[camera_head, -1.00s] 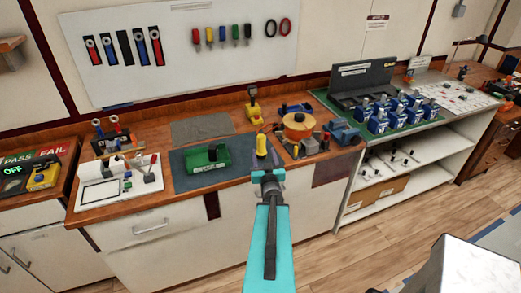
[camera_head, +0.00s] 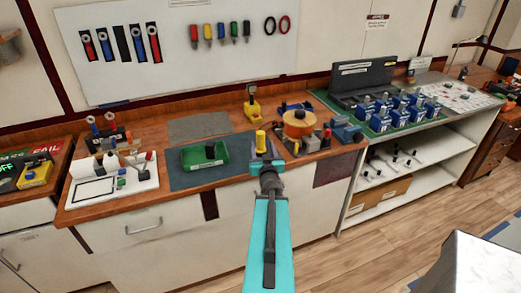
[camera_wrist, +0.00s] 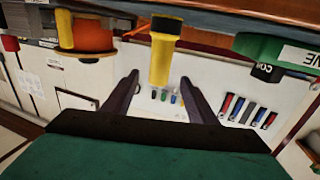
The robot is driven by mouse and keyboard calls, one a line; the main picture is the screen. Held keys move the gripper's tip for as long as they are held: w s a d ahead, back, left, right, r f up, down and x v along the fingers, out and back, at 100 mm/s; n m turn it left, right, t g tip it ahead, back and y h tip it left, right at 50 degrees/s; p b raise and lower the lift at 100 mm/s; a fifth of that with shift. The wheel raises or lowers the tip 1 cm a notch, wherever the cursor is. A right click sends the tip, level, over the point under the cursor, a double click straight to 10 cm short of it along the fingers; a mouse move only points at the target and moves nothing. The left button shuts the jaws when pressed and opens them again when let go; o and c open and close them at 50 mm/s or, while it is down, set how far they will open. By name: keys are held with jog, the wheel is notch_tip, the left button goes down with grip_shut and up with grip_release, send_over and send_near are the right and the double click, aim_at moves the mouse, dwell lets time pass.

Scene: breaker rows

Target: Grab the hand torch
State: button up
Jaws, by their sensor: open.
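My gripper (camera_head: 265,160) is open and empty, just in front of the torch in the head view. In the wrist view the torch shows in the gap between the two fingers (camera_wrist: 159,82). I cannot tell whether it is beyond the tips or between them. The gripper hides its lower part in the head view.
A green tray (camera_head: 190,165) stands left of the torch. An orange round thing (camera_head: 298,118) and small tools are close on its right. A yellow-and-black item (camera_head: 252,110) stands behind. Several blue devices (camera_head: 402,112) are farther right. Floor (camera_head: 390,240) is clear at right.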

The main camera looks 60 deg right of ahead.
aim_at(261, 140)
jog(key=shift+b+x, duration=1.4)
jog(key=shift+b, duration=1.05)
jog(key=shift+w+d+r, duration=0.1)
jog(key=shift+w+d, duration=0.25)
jog(key=shift+d, duration=0.1)
jog(key=shift+x, duration=0.9)
jog(key=shift+p+x, duration=0.8)
jog(key=shift+x, duration=1.8)
jog(key=shift+s+r, duration=0.1)
jog(key=shift+r, duration=0.05)
jog(key=shift+c, duration=0.3)
